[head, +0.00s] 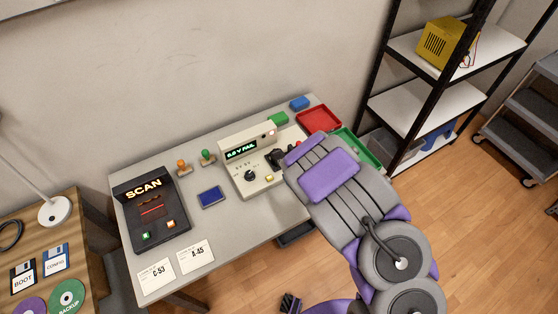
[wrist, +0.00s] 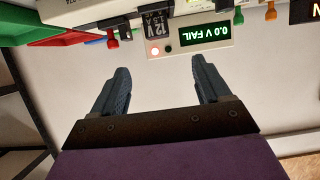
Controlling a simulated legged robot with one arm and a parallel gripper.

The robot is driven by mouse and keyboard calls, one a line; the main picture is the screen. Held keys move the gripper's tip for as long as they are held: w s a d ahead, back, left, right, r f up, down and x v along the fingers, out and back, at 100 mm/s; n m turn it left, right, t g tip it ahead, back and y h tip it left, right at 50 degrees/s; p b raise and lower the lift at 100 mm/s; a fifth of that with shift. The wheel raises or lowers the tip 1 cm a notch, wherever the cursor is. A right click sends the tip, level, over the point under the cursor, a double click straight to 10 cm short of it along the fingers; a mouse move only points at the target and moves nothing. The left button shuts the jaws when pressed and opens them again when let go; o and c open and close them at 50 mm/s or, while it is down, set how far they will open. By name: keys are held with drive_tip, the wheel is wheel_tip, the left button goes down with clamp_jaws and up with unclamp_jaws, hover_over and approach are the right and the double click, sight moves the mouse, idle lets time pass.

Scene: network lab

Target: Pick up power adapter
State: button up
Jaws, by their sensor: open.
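The power adapter (wrist: 158,22) is a small black block with a white 12 V label. It shows at the top of the wrist view, which is upside down, beside the tester's display (wrist: 205,33) reading 0.0 V FAIL. My gripper (wrist: 160,72) is open and empty, its two blue-grey fingers apart, with the adapter beyond the gap between them. In the head view my purple and grey arm reaches to the right side of the beige tester (head: 252,180). Dark shapes there at its end are too small to tell gripper from adapter.
A red tray (head: 319,118) and a green tray (head: 368,158) are at the table's right end. The SCAN box (head: 150,212), stamps, a blue pad (head: 211,197) and cards lie left of the tester. A black shelf rack (head: 430,90) stands to the right.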

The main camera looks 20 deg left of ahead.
sight(279, 155)
drive_tip(key=b+x, duration=0.3)
drive_tip(key=x, duration=0.7)
drive_tip(key=shift+w+a, duration=0.2)
drive_tip(key=shift+w, duration=0.05)
drive_tip(key=shift+b+x, duration=1.25)
drive_tip(key=shift+x, duration=1.45)
drive_tip(key=shift+w+d, duration=0.1)
drive_tip(key=shift+r, duration=0.1)
drive_tip(key=c, duration=1.2)
